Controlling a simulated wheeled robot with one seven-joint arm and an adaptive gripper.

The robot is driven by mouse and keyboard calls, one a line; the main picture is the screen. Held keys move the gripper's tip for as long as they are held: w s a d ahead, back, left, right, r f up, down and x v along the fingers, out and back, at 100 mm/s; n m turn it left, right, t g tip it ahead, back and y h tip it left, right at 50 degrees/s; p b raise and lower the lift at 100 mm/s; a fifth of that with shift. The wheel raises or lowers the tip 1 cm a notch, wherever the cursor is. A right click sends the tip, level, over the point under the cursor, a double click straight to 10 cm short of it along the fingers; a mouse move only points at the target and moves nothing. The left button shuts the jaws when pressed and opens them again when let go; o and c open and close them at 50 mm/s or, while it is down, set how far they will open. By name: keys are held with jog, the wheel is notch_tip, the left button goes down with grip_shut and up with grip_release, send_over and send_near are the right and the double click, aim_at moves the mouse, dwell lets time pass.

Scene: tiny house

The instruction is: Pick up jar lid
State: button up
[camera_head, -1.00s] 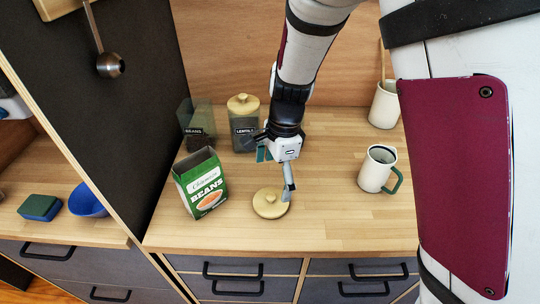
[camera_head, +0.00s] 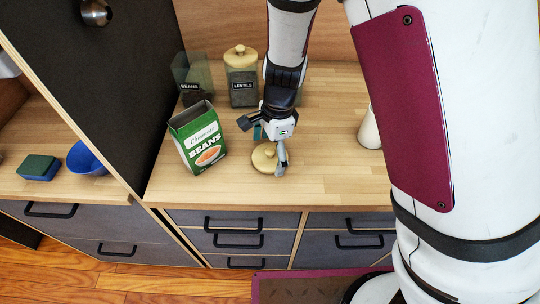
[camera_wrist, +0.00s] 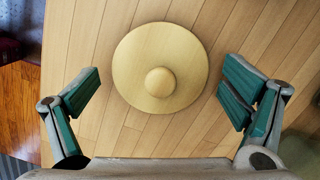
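The jar lid (camera_head: 265,158) is a round, pale wooden disc with a small knob, lying knob up on the wooden counter near its front edge. In the wrist view the lid (camera_wrist: 160,68) lies between the two finger pads, with a gap on each side. My gripper (camera_head: 272,152) is over the lid from above. In the wrist view my gripper (camera_wrist: 162,95) is open and empty, with green pads spread wide. The gripper hides part of the lid's right side in the head view.
A green beans box (camera_head: 198,138) stands left of the lid. Behind are a lentils jar (camera_head: 241,80) with a lid and an open beans jar (camera_head: 190,80). A white mug (camera_head: 370,130) is at right, partly hidden. Bare counter (camera_head: 325,170) lies right of the lid.

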jog(key=c, duration=0.7)
jog(key=shift+r, duration=0.1)
